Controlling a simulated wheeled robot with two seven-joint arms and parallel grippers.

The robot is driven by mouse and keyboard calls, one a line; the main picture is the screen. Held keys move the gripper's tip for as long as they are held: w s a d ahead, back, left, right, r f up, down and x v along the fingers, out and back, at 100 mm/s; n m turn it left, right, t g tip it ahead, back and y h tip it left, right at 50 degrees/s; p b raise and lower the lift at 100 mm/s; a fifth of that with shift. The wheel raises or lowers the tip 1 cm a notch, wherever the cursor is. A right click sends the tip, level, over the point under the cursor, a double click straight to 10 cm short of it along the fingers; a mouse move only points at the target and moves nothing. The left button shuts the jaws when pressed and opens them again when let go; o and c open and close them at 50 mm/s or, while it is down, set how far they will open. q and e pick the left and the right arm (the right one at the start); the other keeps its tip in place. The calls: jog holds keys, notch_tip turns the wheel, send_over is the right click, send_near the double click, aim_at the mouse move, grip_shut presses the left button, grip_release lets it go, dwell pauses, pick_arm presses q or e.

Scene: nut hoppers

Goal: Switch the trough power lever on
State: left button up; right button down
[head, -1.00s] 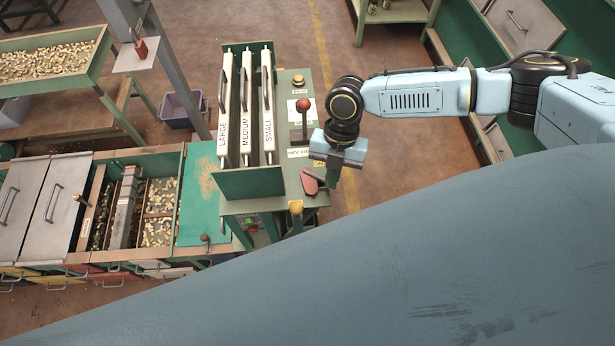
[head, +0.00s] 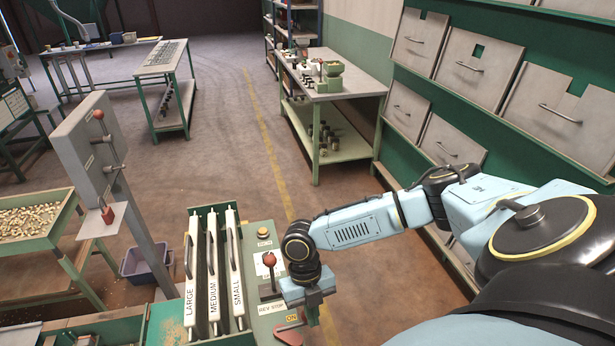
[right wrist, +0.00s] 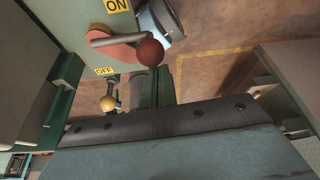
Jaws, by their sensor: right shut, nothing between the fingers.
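A lever with a dark red ball (right wrist: 150,52) sits on a red plate between an ON label (right wrist: 117,5) and an OFF label (right wrist: 104,71) in the right wrist view. Its handle points to the right, roughly midway between the labels. In the head view its red plate (head: 289,335) shows at the bottom edge, partly hidden by my right gripper (head: 313,312). That gripper is shut and empty, just above the console's right edge by the ON label. I cannot tell whether it touches the lever. My left gripper is not in view.
Left of it on the console stand a second red-ball lever (head: 269,260) marked REV STOP and upright LARGE, MEDIUM and SMALL panels (head: 235,290). A yellow knob (right wrist: 107,103) is below OFF. A post with a lever box (head: 95,150) stands left.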

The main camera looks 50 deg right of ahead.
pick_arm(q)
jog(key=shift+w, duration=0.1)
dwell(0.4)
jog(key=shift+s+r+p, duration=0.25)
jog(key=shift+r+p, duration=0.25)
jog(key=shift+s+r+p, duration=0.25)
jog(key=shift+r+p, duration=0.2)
pick_arm(e)
notch_tip(320, 180, up, 10)
jog(key=shift+s, duration=0.15)
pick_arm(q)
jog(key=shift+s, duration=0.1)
pick_arm(e)
jog(key=shift+a, duration=0.1)
